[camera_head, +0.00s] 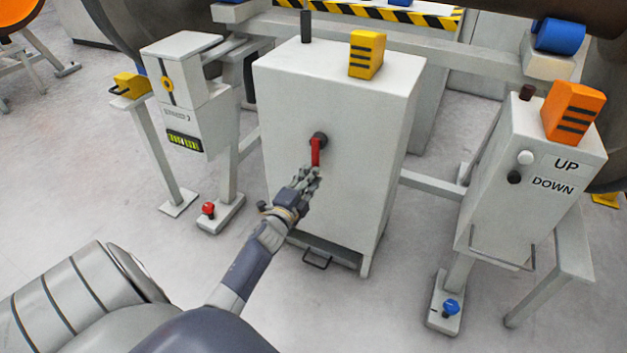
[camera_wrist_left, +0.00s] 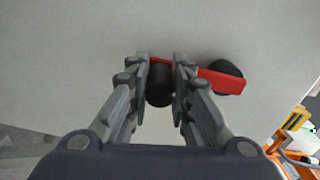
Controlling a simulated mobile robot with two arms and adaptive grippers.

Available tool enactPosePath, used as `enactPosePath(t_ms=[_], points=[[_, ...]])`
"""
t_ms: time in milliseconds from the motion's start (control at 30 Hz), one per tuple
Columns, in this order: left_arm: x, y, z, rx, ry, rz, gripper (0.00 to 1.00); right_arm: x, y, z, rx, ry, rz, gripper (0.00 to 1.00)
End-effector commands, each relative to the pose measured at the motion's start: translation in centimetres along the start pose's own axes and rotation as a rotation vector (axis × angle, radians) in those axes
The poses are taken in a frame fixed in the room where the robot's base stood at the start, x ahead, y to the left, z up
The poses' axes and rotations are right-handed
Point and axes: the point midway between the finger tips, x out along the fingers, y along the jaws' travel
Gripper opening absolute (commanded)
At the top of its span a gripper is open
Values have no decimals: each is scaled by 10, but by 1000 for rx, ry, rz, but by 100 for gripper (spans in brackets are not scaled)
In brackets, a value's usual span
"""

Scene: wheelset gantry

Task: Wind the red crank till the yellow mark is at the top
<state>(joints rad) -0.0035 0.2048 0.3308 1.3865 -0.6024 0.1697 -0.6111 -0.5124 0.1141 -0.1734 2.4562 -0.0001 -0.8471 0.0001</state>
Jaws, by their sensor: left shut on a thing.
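The red crank (camera_head: 315,153) is on the front of the pale grey cabinet. Its arm points down from a dark hub (camera_head: 321,138). My left gripper (camera_head: 311,174) is at the crank's lower end. In the left wrist view my left gripper (camera_wrist_left: 160,75) is shut around the crank's black knob (camera_wrist_left: 159,88), and the red arm (camera_wrist_left: 220,82) runs right to the hub. My right gripper is not in view.
The cabinet (camera_head: 335,80) carries a yellow block (camera_head: 367,54) on top. An UP/DOWN pedestal (camera_head: 530,185) with an orange block (camera_head: 572,111) stands at right. A red button (camera_head: 208,209) and a blue knob (camera_head: 450,306) sit low. Floor before the cabinet is clear.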

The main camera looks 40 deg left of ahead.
Motion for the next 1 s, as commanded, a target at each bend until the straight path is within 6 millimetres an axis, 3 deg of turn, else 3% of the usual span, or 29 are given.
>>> enactPosePath(t_ms=[467,500,600,1000], points=[[-1,4,-2,8,5,6,0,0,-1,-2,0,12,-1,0],[-1,4,-3,8,7,6,24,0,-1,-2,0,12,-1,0],[-1,4,-4,8,8,5,41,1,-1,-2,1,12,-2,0],[-6,1,-2,11,4,1,41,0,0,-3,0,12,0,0]])
